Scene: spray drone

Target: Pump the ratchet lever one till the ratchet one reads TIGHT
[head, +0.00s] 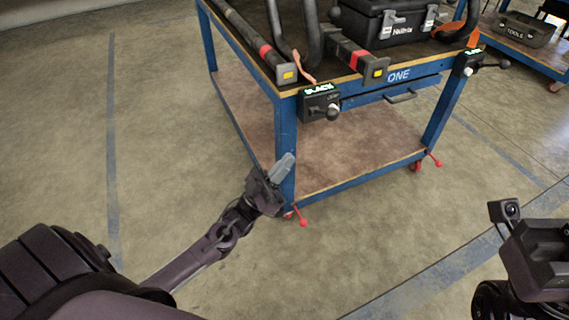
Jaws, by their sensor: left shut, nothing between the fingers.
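A black ratchet box (319,103) is fixed to the near left corner of the blue table marked ONE. Its small green display appears to read SLACK. A short lever with a dark ball knob (333,113) sticks out from its front. A second ratchet box (468,62) sits at the right corner, with its own knobbed lever (503,64); its display is too small to read. My left gripper (285,165) is shut and empty, in front of the near left table leg and below the first ratchet, apart from its lever. My right wrist shows at the right edge; its fingers are out of view.
The blue table (410,77) carries strapped dark bars (262,48) and a black Hailtrix case (388,22). Its lower shelf (350,150) is bare. Red caster levers (302,218) stick out at the feet. Another table with a TOOLS box (526,29) stands back right. The left floor is clear.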

